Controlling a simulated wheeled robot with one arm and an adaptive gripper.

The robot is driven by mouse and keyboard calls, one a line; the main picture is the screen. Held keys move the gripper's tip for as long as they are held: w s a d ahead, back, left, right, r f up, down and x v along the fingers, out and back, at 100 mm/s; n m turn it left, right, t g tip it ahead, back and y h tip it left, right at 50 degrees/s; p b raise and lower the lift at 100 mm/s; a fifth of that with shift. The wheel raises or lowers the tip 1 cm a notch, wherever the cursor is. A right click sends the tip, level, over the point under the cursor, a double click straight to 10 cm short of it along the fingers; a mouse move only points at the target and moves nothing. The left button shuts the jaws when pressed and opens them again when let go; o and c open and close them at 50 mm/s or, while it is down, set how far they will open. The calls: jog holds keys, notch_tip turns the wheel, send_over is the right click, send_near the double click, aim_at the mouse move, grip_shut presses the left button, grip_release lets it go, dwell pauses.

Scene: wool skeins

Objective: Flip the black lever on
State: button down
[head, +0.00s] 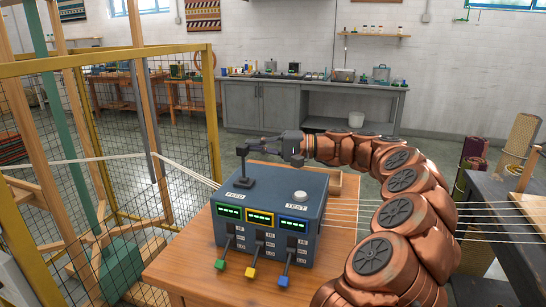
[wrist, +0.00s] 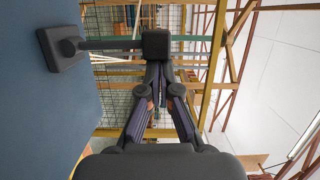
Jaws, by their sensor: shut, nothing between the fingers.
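The black lever (head: 242,168) stands on top of a blue-grey control box (head: 262,212), close to upright, with a dark block-shaped knob at its upper end. In the wrist view the lever's stem (wrist: 108,44) runs from its square base at left to the knob (wrist: 156,44). My gripper (head: 259,146) is shut and empty, reaching in from the right at knob height. In the wrist view its fingertips (wrist: 158,72) lie right at the knob, which hides their very ends. I cannot tell whether they touch it.
A white button (head: 300,196) sits on the box top. Green, yellow and blue handled levers (head: 251,272) stick out from its front, below lit displays. The box stands on a wooden table (head: 180,268). A yellow mesh fence (head: 214,125) stands at left. Pale yarn strands run past the box.

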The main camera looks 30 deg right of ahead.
jog(key=a+n+b, duration=0.1)
jog(key=b, duration=0.1)
jog(key=s+a+n+b, duration=0.1)
jog(key=b, duration=0.1)
jog(key=shift+s+n, duration=0.3)
jog(key=shift+n, duration=0.1)
jog(key=shift+s+a+r+n+g+h+b, duration=0.35)
jog(key=shift+a+r+n+h+b, duration=0.35)
jog(key=shift+n, duration=0.3)
jog(key=p, duration=0.3)
send_near(243, 147)
jog(key=d+r, duration=0.2)
jog(key=d, duration=0.1)
jog(key=shift+w, duration=0.2)
jog(key=shift+a, duration=0.1)
